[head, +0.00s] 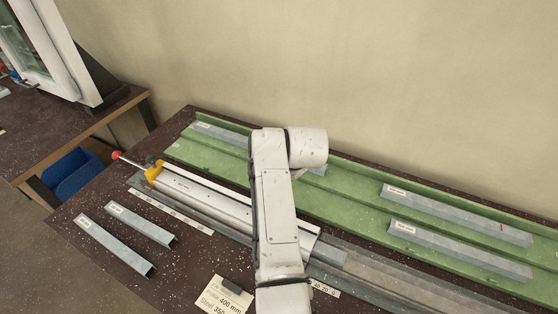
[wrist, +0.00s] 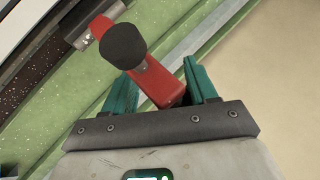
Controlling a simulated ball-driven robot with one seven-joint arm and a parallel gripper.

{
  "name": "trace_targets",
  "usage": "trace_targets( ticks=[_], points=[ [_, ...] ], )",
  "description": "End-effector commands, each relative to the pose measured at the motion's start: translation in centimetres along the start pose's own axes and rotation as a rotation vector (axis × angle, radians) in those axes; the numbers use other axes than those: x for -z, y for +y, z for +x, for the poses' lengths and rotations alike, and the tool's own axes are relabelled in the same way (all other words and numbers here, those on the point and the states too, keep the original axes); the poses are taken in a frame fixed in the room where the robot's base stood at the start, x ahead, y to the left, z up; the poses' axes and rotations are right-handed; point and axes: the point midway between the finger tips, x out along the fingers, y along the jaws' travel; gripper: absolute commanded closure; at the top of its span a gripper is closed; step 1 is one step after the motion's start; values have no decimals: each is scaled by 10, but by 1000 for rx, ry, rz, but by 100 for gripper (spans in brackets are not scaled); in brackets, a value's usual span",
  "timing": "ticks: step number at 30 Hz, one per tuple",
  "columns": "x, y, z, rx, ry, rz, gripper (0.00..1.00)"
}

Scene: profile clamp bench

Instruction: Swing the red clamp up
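The red clamp (wrist: 160,84) shows in the wrist view as a red lever arm with a round black knob at its upper end. The lever lies slantwise between the two teal fingers of my gripper (wrist: 162,85). The fingers stand apart, with a narrow gap visible on the left side of the lever; I see no firm grip. In the head view my white arm covers the middle of the bench, and both my gripper and the red clamp are hidden behind it.
A yellow clamp (head: 154,171) with a red-tipped handle sits at the left end of the rail (head: 200,194). A green tray (head: 345,183) behind holds several grey profiles. Two profiles (head: 141,224) lie at front left, near a paper card (head: 222,297). A wall stands behind.

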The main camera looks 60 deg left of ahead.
Motion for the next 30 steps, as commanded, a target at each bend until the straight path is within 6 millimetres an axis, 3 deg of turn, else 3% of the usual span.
trace_targets(
  ticks=[14, 30],
  points=[
    [1, -4, -10, 9, 4, -2, 44],
    [1, -1, -87, 7, 5, 0, 44]
  ],
)
